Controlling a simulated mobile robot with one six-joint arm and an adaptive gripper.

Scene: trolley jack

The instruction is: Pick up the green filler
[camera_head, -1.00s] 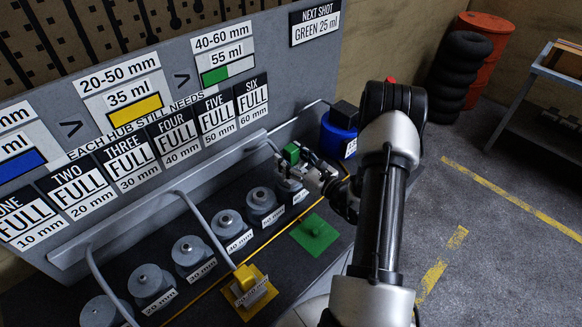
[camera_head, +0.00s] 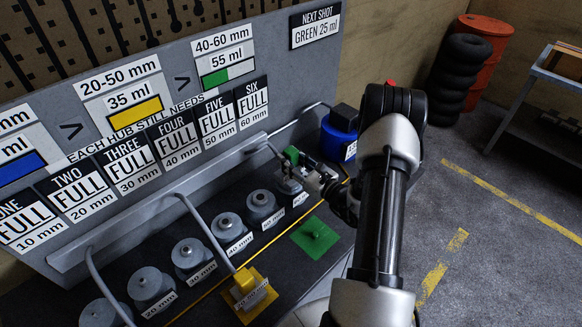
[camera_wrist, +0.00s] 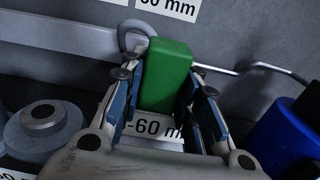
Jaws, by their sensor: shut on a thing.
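The green filler (camera_wrist: 166,76) is a green block with a "-60 mm" label, held upright between the two fingers of my gripper (camera_wrist: 166,108) in the wrist view. My gripper is shut on it. In the head view the green filler (camera_head: 291,155) shows at the tip of my gripper (camera_head: 303,172), near the sixth hub at the far right end of the row. The gripper partly hides that hub and the lower part of the filler. A thin grey hose rises behind the filler. The green pad (camera_head: 315,235) in front of the row is empty.
Several grey hubs (camera_head: 229,228) stand in a row along the bench. The yellow filler (camera_head: 245,280) rests on its yellow pad at the front. A blue container (camera_head: 338,141) stands right of the gripper, close by in the wrist view. The sign panel (camera_head: 245,70) stands behind, reading "NEXT SHOT GREEN 25 ml".

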